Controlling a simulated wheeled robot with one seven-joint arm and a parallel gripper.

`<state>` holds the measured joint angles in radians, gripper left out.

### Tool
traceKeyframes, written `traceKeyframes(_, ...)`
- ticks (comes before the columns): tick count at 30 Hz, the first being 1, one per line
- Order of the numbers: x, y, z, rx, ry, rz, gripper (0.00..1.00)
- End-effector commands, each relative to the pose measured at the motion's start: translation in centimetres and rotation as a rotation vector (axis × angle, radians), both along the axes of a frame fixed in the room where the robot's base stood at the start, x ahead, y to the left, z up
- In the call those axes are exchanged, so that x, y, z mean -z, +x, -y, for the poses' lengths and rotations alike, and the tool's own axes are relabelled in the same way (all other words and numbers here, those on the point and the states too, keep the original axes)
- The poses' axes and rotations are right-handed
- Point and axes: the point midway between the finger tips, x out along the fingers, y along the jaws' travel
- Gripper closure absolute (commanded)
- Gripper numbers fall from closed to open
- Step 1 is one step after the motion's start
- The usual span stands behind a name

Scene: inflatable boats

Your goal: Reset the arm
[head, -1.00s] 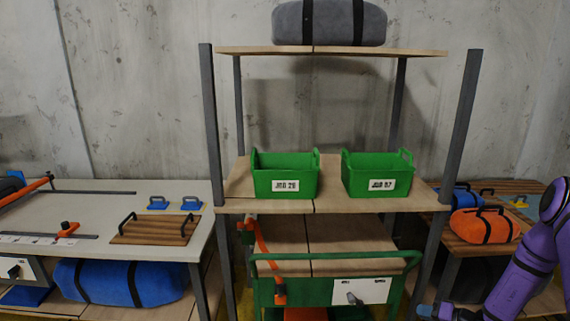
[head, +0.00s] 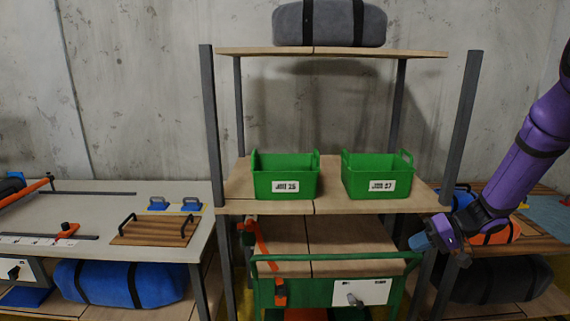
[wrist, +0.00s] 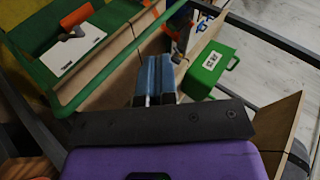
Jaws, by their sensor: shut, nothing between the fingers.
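My purple arm comes in from the right in the head view. My gripper (head: 420,242) is at its lower end, in front of the shelf rack's right post. In the wrist view the two blue fingers of my gripper (wrist: 155,75) lie side by side, shut and empty. No object touches the fingertips.
Two green bins (head: 286,176) (head: 377,176) stand on the rack's middle shelf (head: 330,205); one bin also shows in the wrist view (wrist: 212,68). A green-railed cart (head: 335,262) stands below. An orange bag (head: 497,234) lies behind my arm. A grey bag (head: 330,22) tops the rack.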

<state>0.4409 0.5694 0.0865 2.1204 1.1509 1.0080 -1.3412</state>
Motion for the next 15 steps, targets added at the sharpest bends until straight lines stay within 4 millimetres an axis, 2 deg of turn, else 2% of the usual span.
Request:
traceKeyframes(1, -1.8, -0.7, -0.7, -0.021, -0.027, -0.003, 1.00)
traceKeyframes(6, -6.5, -3.4, -2.5, -0.069, -0.121, -0.037, 1.00)
traceKeyframes(15, -13.4, -9.3, -5.1, -0.106, -0.308, -0.071, 1.00)
